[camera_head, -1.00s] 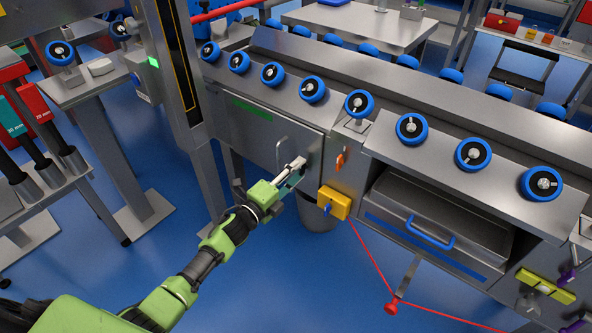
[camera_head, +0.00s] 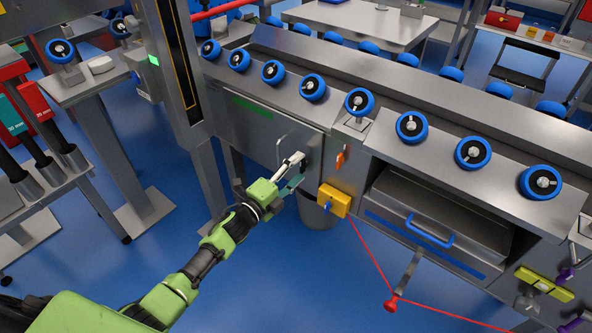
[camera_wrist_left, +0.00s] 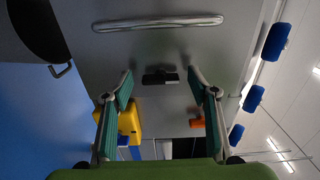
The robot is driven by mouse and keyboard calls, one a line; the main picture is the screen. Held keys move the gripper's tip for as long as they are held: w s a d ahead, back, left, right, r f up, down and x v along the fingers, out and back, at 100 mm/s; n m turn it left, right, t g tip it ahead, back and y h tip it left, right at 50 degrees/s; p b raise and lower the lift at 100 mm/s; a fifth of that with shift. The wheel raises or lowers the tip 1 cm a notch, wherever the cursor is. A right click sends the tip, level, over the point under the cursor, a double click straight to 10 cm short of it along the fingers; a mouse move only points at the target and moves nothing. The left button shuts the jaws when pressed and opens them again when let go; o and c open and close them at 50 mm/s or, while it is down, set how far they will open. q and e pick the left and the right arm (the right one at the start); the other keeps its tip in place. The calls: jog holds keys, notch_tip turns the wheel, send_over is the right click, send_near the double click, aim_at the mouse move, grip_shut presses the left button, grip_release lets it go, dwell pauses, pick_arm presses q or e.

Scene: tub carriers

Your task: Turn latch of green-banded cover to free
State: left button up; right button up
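The green-banded cover (camera_head: 255,137) is a grey steel panel with a green strip near its top, on the front of the machine. Its bar handle shows in the wrist view (camera_wrist_left: 158,23). The latch (camera_wrist_left: 160,77) is a small black bar on the panel, roughly parallel to the handle in the wrist view. My left gripper (camera_head: 300,168) is in front of the cover's right part. In the wrist view its two teal-padded fingers (camera_wrist_left: 160,73) are open, one on each side of the latch, with clear gaps. Contact with the panel cannot be told. My right gripper is not in view.
A yellow block (camera_head: 334,201) with a blue knob and an orange latch (camera_head: 340,160) sit right of my left gripper. A grey bin (camera_head: 318,215) stands below. Blue handwheels line the machine top.

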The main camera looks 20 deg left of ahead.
pick_arm(q)
jog(key=shift+s, duration=0.1)
jog(key=v, duration=1.1)
jog(key=shift+s+a, duration=0.15)
jog(key=shift+s, duration=0.25)
